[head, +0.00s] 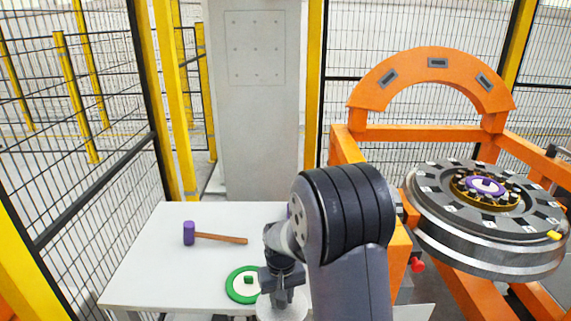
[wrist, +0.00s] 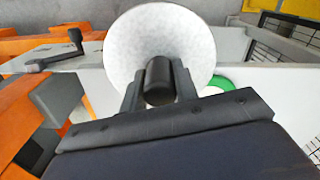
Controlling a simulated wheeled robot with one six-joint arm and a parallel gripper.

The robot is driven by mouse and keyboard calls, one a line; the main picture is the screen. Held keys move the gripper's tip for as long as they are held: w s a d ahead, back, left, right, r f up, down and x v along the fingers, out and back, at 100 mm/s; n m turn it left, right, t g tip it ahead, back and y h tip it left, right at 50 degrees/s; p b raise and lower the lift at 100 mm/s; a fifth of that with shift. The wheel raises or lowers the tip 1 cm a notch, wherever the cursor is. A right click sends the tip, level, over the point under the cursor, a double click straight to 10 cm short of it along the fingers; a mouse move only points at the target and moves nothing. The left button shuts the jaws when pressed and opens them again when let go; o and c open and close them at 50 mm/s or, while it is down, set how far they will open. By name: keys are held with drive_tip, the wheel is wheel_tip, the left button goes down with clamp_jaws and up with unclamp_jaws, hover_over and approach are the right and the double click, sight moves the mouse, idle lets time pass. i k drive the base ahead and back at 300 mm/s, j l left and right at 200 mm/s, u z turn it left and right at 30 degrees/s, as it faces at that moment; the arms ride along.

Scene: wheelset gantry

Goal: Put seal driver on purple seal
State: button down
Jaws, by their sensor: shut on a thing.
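The seal driver, a pale round disc (wrist: 160,35) with a dark cylindrical handle, is between the fingers of my gripper (wrist: 158,88) in the wrist view. My gripper is shut on its handle. In the head view my gripper (head: 283,284) is low over the white table, with the disc (head: 283,308) partly visible below it. I cannot tell whether the disc touches the table. The purple seal (head: 487,186) lies at the centre of the large grey wheel (head: 470,250) at right, well apart from my gripper.
A green ring with a pale centre and green knob (head: 236,290) lies on the white table (head: 150,270), close beside the disc. A purple-headed mallet (head: 189,233) lies farther back. The orange gantry (head: 433,58) stands around the wheel. Mesh fencing (head: 85,190) encloses the left.

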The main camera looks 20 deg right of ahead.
sight(485, 184)
drive_tip(key=k+l, duration=0.1)
drive_tip(key=l, duration=0.3)
drive_tip(key=k+l, duration=0.1)
drive_tip(key=l, duration=0.3)
drive_tip(key=k+l, duration=0.1)
drive_tip(key=l, duration=0.3)
drive_tip(key=k+l+z, duration=0.1)
drive_tip(key=l, duration=0.3)
drive_tip(key=k+l, duration=0.1)
drive_tip(key=l, duration=0.3)
